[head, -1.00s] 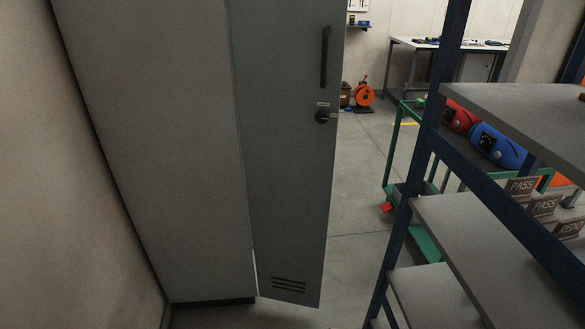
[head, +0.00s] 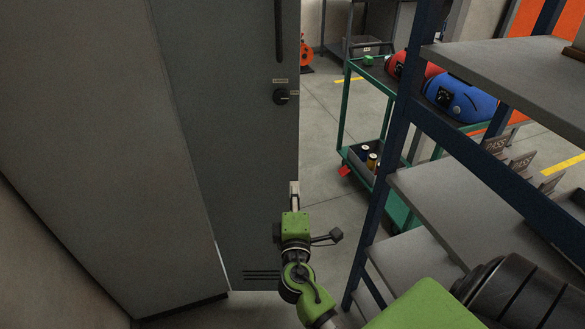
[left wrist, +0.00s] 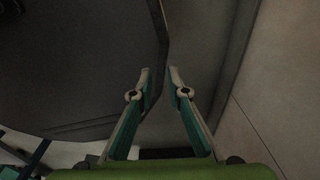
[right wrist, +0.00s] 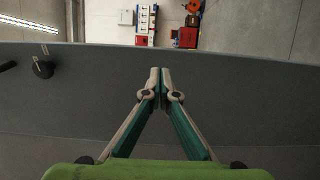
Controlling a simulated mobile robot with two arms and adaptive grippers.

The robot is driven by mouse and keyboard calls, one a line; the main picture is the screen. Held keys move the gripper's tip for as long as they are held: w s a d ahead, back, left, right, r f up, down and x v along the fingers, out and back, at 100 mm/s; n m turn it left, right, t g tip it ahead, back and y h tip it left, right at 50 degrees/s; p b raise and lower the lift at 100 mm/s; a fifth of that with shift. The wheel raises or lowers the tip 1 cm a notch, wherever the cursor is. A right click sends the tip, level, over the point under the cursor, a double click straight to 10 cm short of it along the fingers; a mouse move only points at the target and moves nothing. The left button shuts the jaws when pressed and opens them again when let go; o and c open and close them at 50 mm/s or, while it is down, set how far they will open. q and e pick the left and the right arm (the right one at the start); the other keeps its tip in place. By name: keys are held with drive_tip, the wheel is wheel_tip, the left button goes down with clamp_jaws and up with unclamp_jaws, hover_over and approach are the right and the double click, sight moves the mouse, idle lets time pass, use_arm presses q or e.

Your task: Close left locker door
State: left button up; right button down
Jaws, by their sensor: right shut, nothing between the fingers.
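The grey left locker door (head: 230,130) stands swung out from the locker body (head: 90,120) in the head view, with a dark vertical handle (head: 278,30) and a round lock (head: 281,97). My right gripper (head: 294,188) is shut and empty at the door's free edge, below the lock. In the right wrist view its closed fingertips (right wrist: 160,72) are over the grey door face (right wrist: 235,85); contact cannot be told. My left gripper (left wrist: 159,72) is outside the head view. Its fingertips are slightly apart, with a dark panel edge behind and between them.
A shelf rack with a blue post (head: 385,170) and grey shelves (head: 440,205) stands close on the right. A green cart (head: 345,110) is behind it. A narrow strip of floor (head: 325,125) lies between door and rack. A beige wall (head: 40,270) is at left.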

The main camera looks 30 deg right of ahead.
sight(293, 165)
drive_tip(key=p+x, duration=0.1)
drive_tip(key=x, duration=0.6)
drive_tip(key=shift+w, duration=0.15)
